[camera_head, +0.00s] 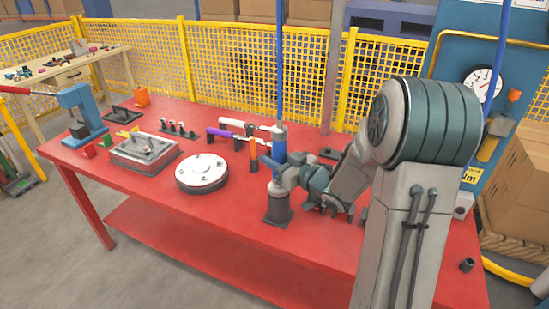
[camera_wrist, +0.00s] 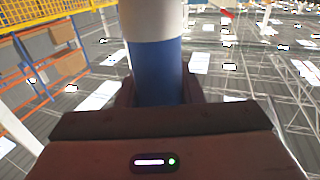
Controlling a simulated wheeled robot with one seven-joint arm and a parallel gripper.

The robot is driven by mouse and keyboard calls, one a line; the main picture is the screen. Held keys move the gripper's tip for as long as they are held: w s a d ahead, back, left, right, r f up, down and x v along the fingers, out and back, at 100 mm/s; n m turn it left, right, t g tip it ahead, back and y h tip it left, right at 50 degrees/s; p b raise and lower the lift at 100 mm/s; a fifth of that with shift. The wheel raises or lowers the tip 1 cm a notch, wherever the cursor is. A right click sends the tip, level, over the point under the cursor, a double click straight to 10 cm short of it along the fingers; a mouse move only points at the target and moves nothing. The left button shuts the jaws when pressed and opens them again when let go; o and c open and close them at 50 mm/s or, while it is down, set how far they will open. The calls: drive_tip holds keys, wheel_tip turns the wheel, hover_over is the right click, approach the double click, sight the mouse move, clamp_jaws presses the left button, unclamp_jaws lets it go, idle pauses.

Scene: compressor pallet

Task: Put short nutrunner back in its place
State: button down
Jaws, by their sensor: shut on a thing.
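The short nutrunner (camera_head: 279,142) is an upright blue tool with a white band. A blue hose rises from its top. My gripper (camera_head: 283,176) is shut on it from the right. In the wrist view its blue and white body (camera_wrist: 160,70) stands between the fingers. A dark block-shaped holder (camera_head: 277,209) stands on the red table directly below the tool. The tool's lower end meets or overlaps the holder's top in the head view; I cannot tell how deep it sits. My gripper partly hides the tool's lower body.
A round silver flange (camera_head: 202,172) lies left of the holder on the red table (camera_head: 190,228). Purple-handled and white-handled tools (camera_head: 226,134) and an upright orange-topped tool (camera_head: 254,152) are behind it. A grey box-shaped part (camera_head: 144,153) is farther left. The front left tabletop is clear.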

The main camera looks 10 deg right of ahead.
drive_tip(key=shift+f, duration=0.25)
drive_tip(key=c, duration=0.9)
unclamp_jaws()
drive_tip(key=shift+s+f, duration=0.1)
drive_tip(key=shift+f, duration=0.05)
drive_tip(key=b+v, duration=0.1)
drive_tip(key=v, duration=1.2)
drive_tip(key=shift+s+d+b, duration=0.25)
drive_tip(key=shift+b, duration=0.1)
